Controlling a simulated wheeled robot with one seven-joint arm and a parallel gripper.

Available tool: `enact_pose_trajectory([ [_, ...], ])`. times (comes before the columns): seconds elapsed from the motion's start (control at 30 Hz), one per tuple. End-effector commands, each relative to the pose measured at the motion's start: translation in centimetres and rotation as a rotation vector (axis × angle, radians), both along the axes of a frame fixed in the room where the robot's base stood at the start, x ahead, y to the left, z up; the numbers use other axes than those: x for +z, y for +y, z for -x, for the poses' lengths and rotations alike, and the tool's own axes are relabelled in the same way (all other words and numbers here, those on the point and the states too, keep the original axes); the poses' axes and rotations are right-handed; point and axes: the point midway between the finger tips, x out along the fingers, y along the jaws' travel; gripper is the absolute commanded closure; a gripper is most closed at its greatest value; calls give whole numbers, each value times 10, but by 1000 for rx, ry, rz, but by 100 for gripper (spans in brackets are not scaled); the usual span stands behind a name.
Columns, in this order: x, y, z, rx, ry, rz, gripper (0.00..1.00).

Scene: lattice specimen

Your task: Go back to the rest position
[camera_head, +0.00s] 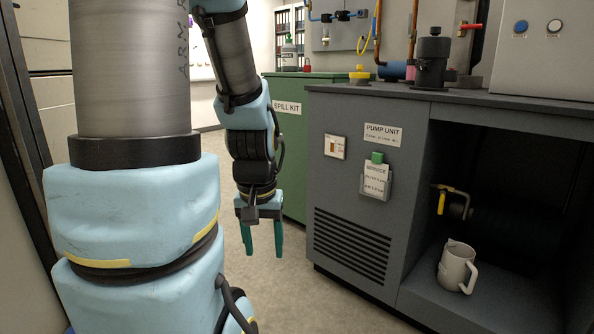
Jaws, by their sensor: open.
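My gripper (263,238) hangs at the end of my arm, fingers pointing down over the floor. Its two green fingers are apart, with nothing between them. It is left of the grey pump unit (340,185) and in front of the green spill kit cabinet (320,110), apart from both as far as I can see. My light-blue and metal arm fills the left of the view.
A beige jug (456,267) stands in the pump unit's open bay, below a yellow-handled valve (442,200). A service card holder (376,180) is on the unit's front. Pipes and a dark cylinder (432,60) stand on top. Floor (290,290) is clear around my gripper.

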Motion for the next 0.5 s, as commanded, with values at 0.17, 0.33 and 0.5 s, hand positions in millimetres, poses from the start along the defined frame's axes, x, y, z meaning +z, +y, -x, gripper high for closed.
enact_pose_trajectory([
  [0.17,35,1,1,0,-1,-1,39],
  [0.33,67,1,1,0,-1,-1,39],
  [0.5,112,1,1,1,-1,-1,39],
])
